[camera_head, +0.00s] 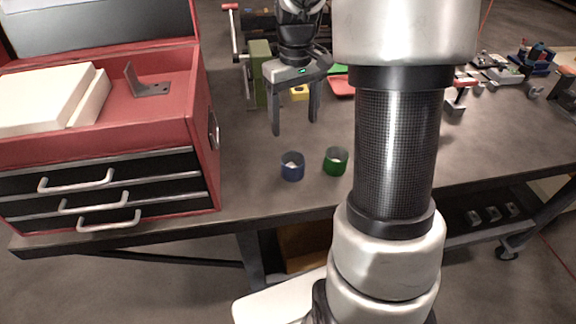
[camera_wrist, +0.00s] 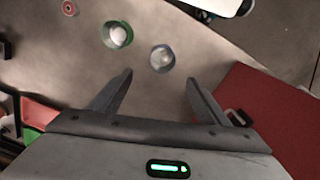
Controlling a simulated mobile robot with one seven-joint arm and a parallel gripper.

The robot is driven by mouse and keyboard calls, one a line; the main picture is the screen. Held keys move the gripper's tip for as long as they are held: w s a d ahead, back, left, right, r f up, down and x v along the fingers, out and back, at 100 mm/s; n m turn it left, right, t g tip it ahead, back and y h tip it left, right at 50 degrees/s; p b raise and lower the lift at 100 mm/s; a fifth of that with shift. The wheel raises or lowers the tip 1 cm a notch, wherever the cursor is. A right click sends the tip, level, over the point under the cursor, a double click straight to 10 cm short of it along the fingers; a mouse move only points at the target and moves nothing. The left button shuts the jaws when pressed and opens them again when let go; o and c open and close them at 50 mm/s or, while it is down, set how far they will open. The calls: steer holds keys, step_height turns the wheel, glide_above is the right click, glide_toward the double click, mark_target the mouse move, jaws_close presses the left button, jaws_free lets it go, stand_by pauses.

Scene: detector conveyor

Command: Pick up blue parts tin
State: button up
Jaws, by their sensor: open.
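The blue parts tin (camera_head: 292,167) is a small open cylinder standing upright on the workbench (camera_head: 250,185). A similar green tin (camera_head: 336,160) stands just to its right. My gripper (camera_head: 295,128) is open and empty, pointing down above the bench, apart from the blue tin and higher than it. In the wrist view the blue tin (camera_wrist: 162,58) lies beyond the open fingertips (camera_wrist: 159,82), roughly between them. The green tin (camera_wrist: 117,34) shows to its upper left there. Something pale shows inside each tin.
A red tool chest (camera_head: 205,110) with drawers stands at the left, a white box (camera_head: 45,98) and a grey bracket (camera_head: 148,85) on top. Red and green trays (camera_head: 342,85) and a yellow part (camera_head: 299,93) lie behind my gripper. Bench around the tins is clear.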

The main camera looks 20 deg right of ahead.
glide_above(293, 164)
step_height(293, 164, down, 9)
steer(key=shift+f, duration=2.55)
steer(key=c, duration=1.1)
